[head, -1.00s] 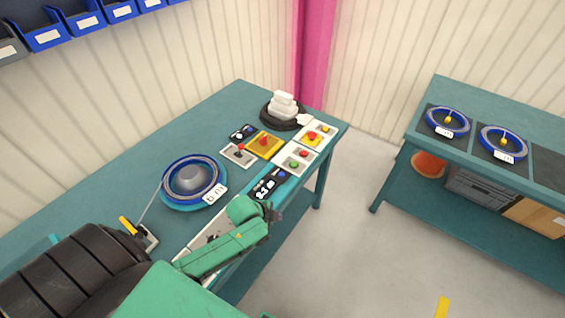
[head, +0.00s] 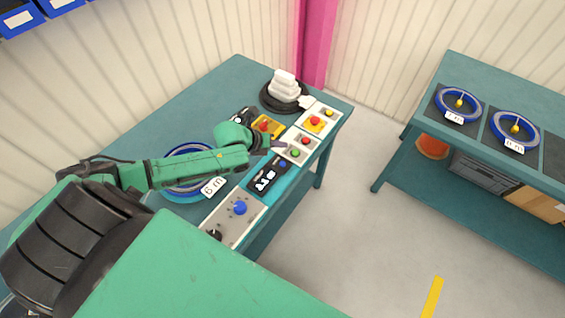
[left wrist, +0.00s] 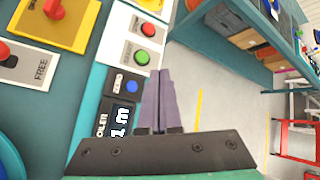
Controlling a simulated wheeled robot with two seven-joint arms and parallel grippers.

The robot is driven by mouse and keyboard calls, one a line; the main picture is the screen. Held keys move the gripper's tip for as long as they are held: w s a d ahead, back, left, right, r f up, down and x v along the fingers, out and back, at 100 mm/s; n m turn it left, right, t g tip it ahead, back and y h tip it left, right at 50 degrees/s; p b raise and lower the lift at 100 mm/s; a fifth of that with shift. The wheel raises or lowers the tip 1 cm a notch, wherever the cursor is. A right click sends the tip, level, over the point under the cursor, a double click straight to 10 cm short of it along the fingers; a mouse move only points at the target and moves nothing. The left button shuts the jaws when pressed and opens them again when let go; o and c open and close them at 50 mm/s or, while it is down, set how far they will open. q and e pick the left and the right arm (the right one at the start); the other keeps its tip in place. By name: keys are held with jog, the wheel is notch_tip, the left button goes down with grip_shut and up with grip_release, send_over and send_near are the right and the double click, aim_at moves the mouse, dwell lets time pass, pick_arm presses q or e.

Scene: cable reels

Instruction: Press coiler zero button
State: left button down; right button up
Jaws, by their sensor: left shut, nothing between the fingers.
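The counter box (head: 262,180) on the bench has a black face with a lit white readout. A small blue button (head: 282,164) sits at its far end. In the left wrist view the counter box (left wrist: 121,112) shows part of its readout, and the blue button (left wrist: 131,86) is just left of my fingers. My left gripper (head: 284,148) is shut and empty, above the bench between the counter box and the red and green button box. The gripper (left wrist: 158,73) also shows in the left wrist view. I cannot tell its exact height above the button. My right gripper is not in view.
A white box with red and green buttons (head: 299,147) stands beyond the counter box. A yellow box with a red button (head: 315,121) is farther back. A blue reel (head: 190,184) lies under my left arm. A grey panel with a blue knob (head: 238,210) is nearer.

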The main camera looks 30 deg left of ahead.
pick_arm(q)
jog(key=b, duration=0.5)
send_over(282, 164)
jog(key=f, duration=0.5)
jog(key=s+f, duration=0.1)
jog(key=f, duration=0.1)
jog(key=shift+a+f, duration=0.2)
jog(key=shift+f, duration=0.1)
jog(key=shift+w+f+b, duration=0.15)
jog(key=shift+f+b, duration=0.4)
jog(key=shift+b, duration=0.1)
dwell(0.3)
jog(key=shift+f+b, duration=0.4)
jog(key=shift+f+b, duration=0.45)
dwell(0.5)
dwell(0.4)
jog(key=shift+r+p, duration=0.7)
jog(key=shift+r, duration=0.15)
jog(key=shift+r, duration=0.1)
